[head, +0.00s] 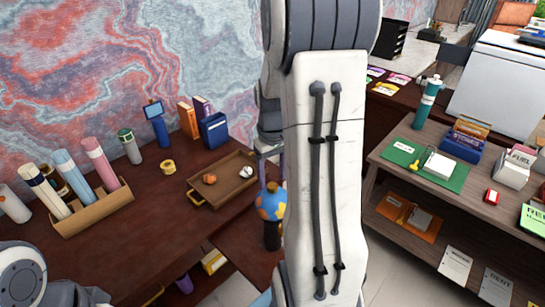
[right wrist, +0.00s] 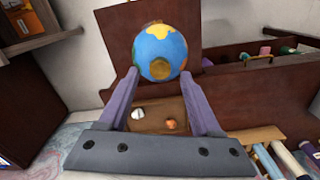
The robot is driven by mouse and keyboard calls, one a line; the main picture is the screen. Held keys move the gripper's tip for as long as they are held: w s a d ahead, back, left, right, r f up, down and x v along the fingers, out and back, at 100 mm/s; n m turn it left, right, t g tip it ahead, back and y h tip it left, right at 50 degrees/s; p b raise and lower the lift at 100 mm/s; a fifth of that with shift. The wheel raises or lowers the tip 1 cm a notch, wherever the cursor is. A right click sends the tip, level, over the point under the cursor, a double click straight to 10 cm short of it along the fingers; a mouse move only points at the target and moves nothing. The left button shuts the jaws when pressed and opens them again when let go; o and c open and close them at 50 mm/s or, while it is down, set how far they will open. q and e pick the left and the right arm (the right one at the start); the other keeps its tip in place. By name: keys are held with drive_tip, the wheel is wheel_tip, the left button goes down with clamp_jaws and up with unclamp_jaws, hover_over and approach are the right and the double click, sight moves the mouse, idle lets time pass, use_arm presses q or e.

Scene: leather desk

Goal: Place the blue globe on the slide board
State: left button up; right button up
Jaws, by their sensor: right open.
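The blue globe (head: 271,203) has orange and yellow land patches. It stands on a dark base, just right of the desk's wooden tray in the head view. In the right wrist view the globe (right wrist: 160,50) sits just past the fingertips, between their lines. My right gripper (head: 271,172) is open and empty above the globe, partly hidden by my own arm; its two fingers show in the right wrist view (right wrist: 159,76). A dark wooden board (head: 243,240) at the desk's front, beneath the globe, looks like the slide board. My left gripper is not in view.
A tray (head: 204,195) holds an orange ball and a white ball. A holder (head: 92,214) with several rolled tubes stands at the left. Books (head: 213,130) stand at the back. My right arm hides the middle of the head view. A shelf unit (head: 486,197) stands right.

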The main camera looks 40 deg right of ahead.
wheel_tip(320, 180, up, 10)
idle(0.3)
drive_tip(key=a+f+n, duration=0.2)
drive_tip(key=a+n, duration=0.2)
drive_tip(key=a, duration=1.5)
drive_tip(key=s+a+f+n, duration=0.2)
drive_tip(key=s+a, duration=0.4)
drive_tip(key=s, duration=0.1)
drive_tip(key=s+a+f+n+y, duration=0.1)
drive_tip(key=s+a+f+n, duration=0.1)
drive_tip(key=s+a, duration=0.5)
drive_tip(key=shift+s+f+n, duration=0.2)
drive_tip(key=shift+s+n, duration=0.25)
drive_tip(key=shift+n, duration=0.15)
